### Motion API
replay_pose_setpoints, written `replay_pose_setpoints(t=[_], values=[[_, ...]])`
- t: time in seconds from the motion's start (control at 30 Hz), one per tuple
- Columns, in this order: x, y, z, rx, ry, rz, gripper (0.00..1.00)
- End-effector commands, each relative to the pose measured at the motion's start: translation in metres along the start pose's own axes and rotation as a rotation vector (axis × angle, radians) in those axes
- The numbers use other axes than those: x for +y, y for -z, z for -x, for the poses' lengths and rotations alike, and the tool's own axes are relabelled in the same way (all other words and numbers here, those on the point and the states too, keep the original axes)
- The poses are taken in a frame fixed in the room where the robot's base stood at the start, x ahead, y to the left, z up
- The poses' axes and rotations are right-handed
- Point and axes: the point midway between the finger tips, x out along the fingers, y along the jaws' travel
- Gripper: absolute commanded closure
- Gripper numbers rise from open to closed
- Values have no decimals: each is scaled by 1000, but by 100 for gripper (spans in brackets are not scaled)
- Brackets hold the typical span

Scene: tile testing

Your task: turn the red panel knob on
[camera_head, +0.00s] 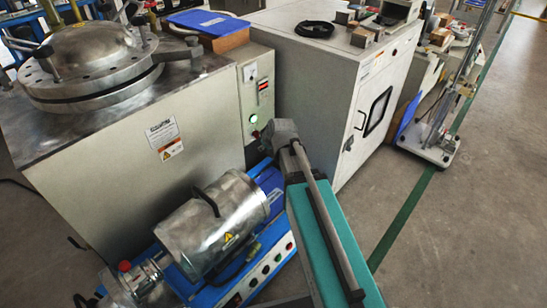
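The grey control panel (257,95) stands upright on the corner of the large pressure-vessel cabinet. It carries a small dial or display at the top, a red-marked strip (263,88) and a lit green button (253,119). Below, the blue machine's front panel (270,262) has a row of small round controls, some reddish. A small red ball-like knob (124,266) sits on the metal fitting at the drum machine's left end. I cannot tell which of these is the red panel knob, nor its setting. My gripper is not in view.
A steel drum (218,222) with a dark handle lies on the blue machine. A teal block (335,245) with a long grey bar slants across the lower middle. A white cabinet (318,75) stands behind. Open floor (465,235) lies to the right.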

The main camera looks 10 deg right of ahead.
Motion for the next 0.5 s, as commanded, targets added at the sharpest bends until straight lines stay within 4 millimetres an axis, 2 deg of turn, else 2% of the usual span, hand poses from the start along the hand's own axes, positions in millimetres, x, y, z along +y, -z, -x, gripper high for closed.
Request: replay_pose_setpoints(t=[0.03, 0.5], values=[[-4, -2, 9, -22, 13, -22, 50], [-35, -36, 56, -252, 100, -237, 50]])
